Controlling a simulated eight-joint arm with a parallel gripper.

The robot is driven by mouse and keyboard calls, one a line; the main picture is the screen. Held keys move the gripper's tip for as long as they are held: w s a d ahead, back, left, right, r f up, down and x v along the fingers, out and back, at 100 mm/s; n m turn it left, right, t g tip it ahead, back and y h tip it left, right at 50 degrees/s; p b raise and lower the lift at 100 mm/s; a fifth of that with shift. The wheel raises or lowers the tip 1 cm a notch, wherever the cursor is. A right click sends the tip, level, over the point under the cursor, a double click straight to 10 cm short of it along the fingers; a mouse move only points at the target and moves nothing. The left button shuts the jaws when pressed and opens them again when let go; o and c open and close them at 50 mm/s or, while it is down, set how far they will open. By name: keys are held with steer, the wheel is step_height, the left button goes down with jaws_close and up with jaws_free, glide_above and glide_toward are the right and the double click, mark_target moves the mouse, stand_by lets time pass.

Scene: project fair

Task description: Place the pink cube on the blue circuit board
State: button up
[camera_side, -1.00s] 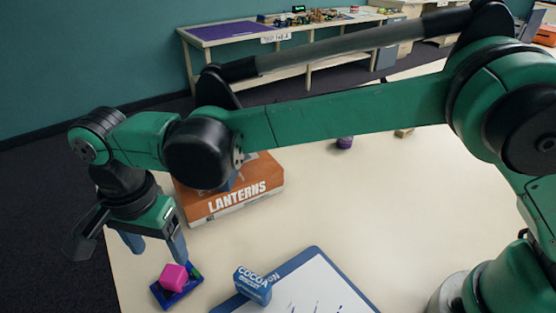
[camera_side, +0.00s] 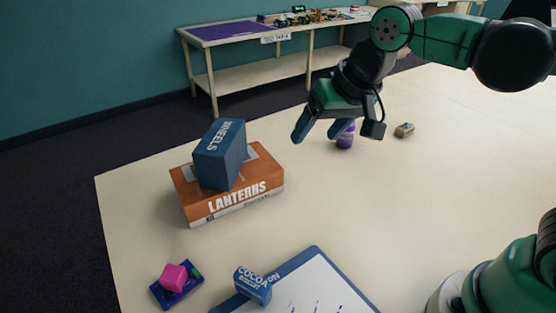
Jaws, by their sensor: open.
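The pink cube (camera_side: 174,277) rests on the small blue circuit board (camera_side: 189,291), near the table's front left edge. The cube sits slightly turned, toward the left part of the board. A bit of green shows on the board's right side. My gripper (camera_side: 318,137) is open and empty, high over the back middle of the table, well away from the cube and board. Its fingers point down and left, one of them in front of a purple object.
An orange LANTERNS box (camera_side: 236,203) lies behind the board, with a blue WHEELS box (camera_side: 219,154) on it. A purple object (camera_side: 346,140) and a small tan object (camera_side: 404,130) are farther back. The table's middle is clear.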

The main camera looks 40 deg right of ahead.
steer(key=s+d+f+n+t+h, duration=0.1)
steer(key=s+d+f+n+t, duration=0.1)
steer(key=d, duration=0.4)
steer(key=shift+s+f, duration=0.7)
steer(key=shift+s, duration=0.3)
